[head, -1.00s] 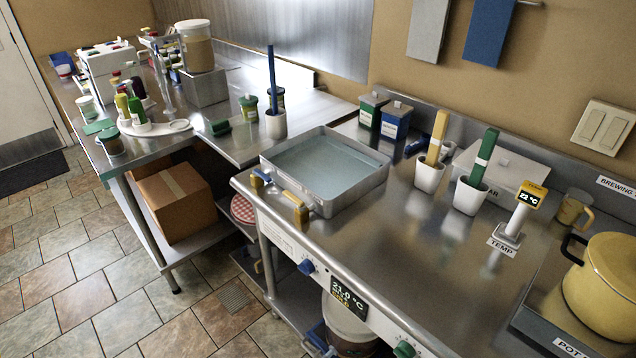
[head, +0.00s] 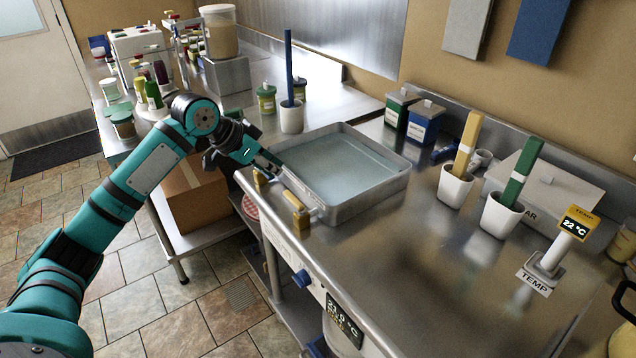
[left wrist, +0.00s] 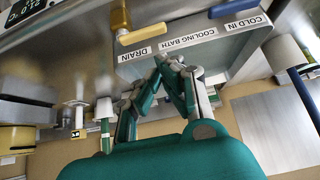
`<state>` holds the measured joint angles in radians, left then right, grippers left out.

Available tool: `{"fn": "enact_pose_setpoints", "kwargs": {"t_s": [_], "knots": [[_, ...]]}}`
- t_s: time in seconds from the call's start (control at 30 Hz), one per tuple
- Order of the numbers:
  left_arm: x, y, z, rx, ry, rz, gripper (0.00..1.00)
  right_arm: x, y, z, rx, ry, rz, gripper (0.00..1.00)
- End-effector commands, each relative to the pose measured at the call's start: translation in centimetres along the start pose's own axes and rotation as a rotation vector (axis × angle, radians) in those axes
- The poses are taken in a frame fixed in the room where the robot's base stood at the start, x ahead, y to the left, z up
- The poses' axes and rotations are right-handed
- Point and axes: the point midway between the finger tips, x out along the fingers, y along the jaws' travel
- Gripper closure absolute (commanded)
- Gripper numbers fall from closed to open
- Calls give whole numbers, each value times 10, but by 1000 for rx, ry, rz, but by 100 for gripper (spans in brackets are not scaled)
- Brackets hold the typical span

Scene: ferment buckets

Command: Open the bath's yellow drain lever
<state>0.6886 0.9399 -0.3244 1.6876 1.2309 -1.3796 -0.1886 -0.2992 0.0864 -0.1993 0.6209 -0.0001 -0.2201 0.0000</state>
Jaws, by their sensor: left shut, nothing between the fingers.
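The cooling bath (head: 362,205) is a grey metal tray of bluish water on the steel counter. Its yellow drain lever (head: 296,212) sits outside the front wall, near the counter edge. In the left wrist view the yellow lever (left wrist: 143,34) lies roughly along the wall by the DRAIN label. My left gripper (head: 276,164) is at the bath's front wall, to the left of the yellow lever and apart from it. In the left wrist view its fingertips (left wrist: 172,64) are together, empty, near the labelled wall. The blue COLD IN lever (left wrist: 235,6) shows there too. My right gripper is out of view.
White pots with a yellow-handled (head: 455,187) and a green-handled tool (head: 502,215) stand right of the bath. A TEMP display (head: 578,223) stands farther right. A blue knob (head: 302,279) is on the counter front. The counter right of the yellow lever is clear.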

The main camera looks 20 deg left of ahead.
Motion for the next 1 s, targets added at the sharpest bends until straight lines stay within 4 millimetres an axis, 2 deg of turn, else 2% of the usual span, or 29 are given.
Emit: {"fn": "enact_pose_setpoints", "kwargs": {"t_s": [0.3, 0.43, 0.57, 0.8, 1.0], "knots": [[-2, 1, -1, 4, -1, 2, 100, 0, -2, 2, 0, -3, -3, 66], [4, 1, -1, 3, -1, 4, 100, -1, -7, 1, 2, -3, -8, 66], [22, 2, -1, 1, -2, 5, 100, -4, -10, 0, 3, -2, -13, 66], [66, 1, -2, 0, 0, 4, 100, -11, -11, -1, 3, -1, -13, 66], [91, 1, -1, 1, 0, 2, 100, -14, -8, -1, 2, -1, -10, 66]]}}
